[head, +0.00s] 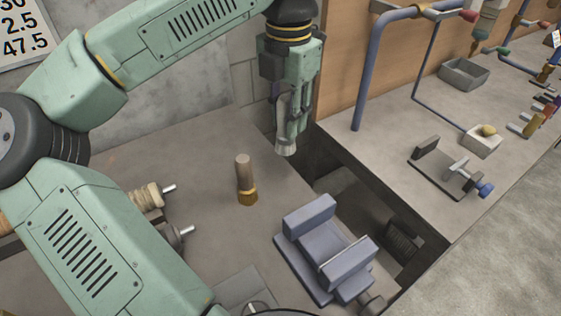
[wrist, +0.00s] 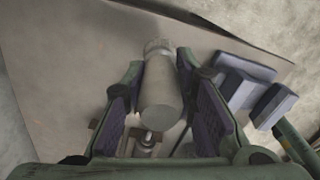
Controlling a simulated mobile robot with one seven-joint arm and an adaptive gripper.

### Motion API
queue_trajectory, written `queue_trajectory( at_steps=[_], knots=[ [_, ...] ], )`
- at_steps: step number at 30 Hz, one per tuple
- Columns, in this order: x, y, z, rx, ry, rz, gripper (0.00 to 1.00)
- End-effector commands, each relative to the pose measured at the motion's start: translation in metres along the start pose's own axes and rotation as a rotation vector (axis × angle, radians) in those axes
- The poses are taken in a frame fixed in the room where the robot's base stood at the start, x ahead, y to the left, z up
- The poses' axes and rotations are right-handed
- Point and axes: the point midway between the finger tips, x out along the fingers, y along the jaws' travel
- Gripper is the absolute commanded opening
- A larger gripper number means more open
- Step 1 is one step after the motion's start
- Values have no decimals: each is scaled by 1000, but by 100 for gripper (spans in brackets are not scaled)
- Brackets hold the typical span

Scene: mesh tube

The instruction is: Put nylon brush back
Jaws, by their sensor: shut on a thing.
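My gripper (head: 291,122) is shut on a pale brush (head: 286,146), apparently the nylon brush, and holds it above the bench near its back right corner. In the head view its light flared end points down below the fingers, and the fingers hide much of the rest. The wrist view shows its grey cylindrical handle (wrist: 161,98) between the two finger pads, with the pale end (wrist: 159,45) beyond. A second brush (head: 246,180), with a brownish handle and a brass-coloured end, stands upright on the bench (head: 215,255), below and left of my gripper.
A blue-grey vise (head: 325,250) sits at the bench's right side. A dark gap separates this bench from the right-hand bench (head: 400,120), which carries a blue pipe frame (head: 366,75), a grey tray (head: 464,73) and a clamp (head: 450,170). Tools with metal shafts (head: 150,196) lie at left.

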Motion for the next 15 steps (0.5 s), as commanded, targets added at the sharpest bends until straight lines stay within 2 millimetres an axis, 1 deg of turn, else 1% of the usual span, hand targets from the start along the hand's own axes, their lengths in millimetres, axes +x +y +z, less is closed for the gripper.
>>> queue_trajectory(
  at_steps=[1,6,11,15],
  knots=[
    [16,0,0,0,0,-1,0],
    [48,0,0,0,0,-1,0],
    [60,0,0,-1,0,0,0],
    [82,0,0,-1,0,0,0]
  ],
)
